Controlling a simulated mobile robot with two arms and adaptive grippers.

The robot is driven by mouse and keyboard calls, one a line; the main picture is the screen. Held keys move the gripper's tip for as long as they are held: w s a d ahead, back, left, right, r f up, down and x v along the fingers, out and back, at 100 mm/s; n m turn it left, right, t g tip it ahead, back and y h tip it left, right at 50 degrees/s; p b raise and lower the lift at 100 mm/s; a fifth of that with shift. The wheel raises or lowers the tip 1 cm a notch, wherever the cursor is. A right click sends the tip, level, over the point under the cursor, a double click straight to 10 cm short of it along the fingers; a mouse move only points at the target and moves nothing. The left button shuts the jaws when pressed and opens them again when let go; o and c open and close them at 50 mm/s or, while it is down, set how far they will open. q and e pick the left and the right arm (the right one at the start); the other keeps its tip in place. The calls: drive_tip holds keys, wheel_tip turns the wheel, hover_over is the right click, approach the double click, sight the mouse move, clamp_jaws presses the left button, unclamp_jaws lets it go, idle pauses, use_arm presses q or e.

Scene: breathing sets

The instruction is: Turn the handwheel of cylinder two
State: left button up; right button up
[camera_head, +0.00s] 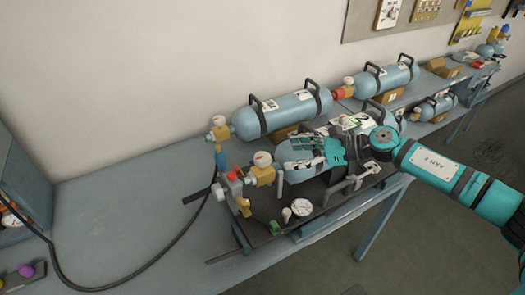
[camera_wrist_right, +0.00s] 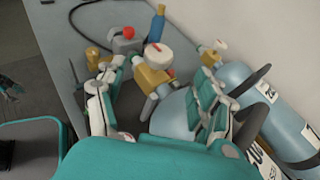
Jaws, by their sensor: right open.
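A blue cylinder (camera_head: 290,152) lies on the dark rack on the bench, partly hidden under my right gripper (camera_head: 300,153). Its yellow valve carries a white handwheel (camera_head: 262,158) with a red mark. In the right wrist view the handwheel (camera_wrist_right: 158,56) is ahead of the open fingers of my right gripper (camera_wrist_right: 150,88), between them in the picture and not touched. Another blue cylinder (camera_head: 283,112) lies behind, with its own yellow valve and white handwheel (camera_head: 218,120). I cannot read which cylinder is number two. A small dark shape at the wrist view's left edge may be my left gripper (camera_wrist_right: 10,87).
A grey block with a red knob (camera_head: 233,175) joins the near valve, with a black hose (camera_head: 180,235) running left. A pressure gauge (camera_head: 301,207) and green fitting (camera_head: 275,227) sit at the rack's front. More cylinders (camera_head: 388,78) lie to the right. The bench's left part is mostly clear.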

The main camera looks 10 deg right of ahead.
sight(264, 157)
drive_tip(key=p+x, duration=0.3)
drive_tip(key=x, duration=0.7)
drive_tip(key=shift+r, duration=0.1)
drive_tip(key=c, duration=1.2)
